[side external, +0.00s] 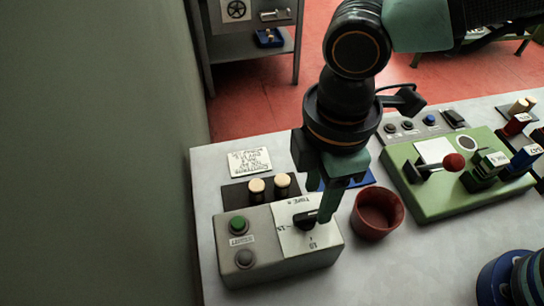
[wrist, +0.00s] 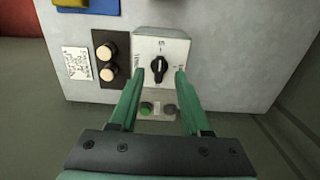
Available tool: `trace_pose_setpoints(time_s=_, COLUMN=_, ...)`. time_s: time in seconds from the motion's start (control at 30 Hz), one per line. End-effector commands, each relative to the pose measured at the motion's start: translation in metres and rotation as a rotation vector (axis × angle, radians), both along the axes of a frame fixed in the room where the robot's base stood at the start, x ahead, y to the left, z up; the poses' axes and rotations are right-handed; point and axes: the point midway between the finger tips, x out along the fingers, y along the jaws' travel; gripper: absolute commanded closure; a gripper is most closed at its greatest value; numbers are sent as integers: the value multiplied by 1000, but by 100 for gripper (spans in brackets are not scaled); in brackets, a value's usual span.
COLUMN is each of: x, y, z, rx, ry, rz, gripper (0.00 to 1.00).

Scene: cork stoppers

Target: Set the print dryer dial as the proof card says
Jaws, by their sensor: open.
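The dial (side external: 305,220) is a black knob on a white plate, on top of a grey box (side external: 285,264). In the wrist view the dial (wrist: 159,66) lies between my two fingertips, its long axis nearly upright in the picture. My gripper (side external: 319,205) is open, pointing down at the dial, with green fingers; it also shows in the wrist view (wrist: 160,73). A gap shows on each side of the knob. A white card with dark writing (side external: 249,162) lies behind the box; it also shows in the wrist view (wrist: 76,62). Its writing is too small to read.
Two cream-topped knobs (side external: 257,190) stand on a dark base behind the box. A green button (side external: 238,224) and a grey one are on the box. A red-brown cup (side external: 377,214) stands close right. A green device (side external: 440,195) with a red-knobbed lever is farther right.

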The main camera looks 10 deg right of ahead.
Motion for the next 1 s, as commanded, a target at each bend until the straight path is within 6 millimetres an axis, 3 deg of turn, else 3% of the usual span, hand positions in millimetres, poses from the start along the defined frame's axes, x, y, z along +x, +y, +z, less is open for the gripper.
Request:
trace_pose_setpoints(time_s=0.1, x=0, y=-1, z=-20, rx=-3, ry=2, rz=-1, gripper=52)
trace_pose_setpoints(time_s=0.3, x=0, y=0, z=-39, rx=-1, ry=0, rz=-1, gripper=52)
trace_pose_setpoints(time_s=0.67, x=0, y=0, z=-43, rx=1, ry=-1, rz=-1, gripper=52)
trace_pose_setpoints(time_s=0.7, x=0, y=0, z=-43, rx=1, ry=-1, rz=-1, gripper=68)
trace_pose_setpoints(time_s=0.8, x=0, y=0, z=-43, rx=1, ry=-1, rz=-1, gripper=100)
trace_pose_setpoints(time_s=1.0, x=0, y=0, z=-42, rx=1, ry=-1, rz=-3, gripper=100)
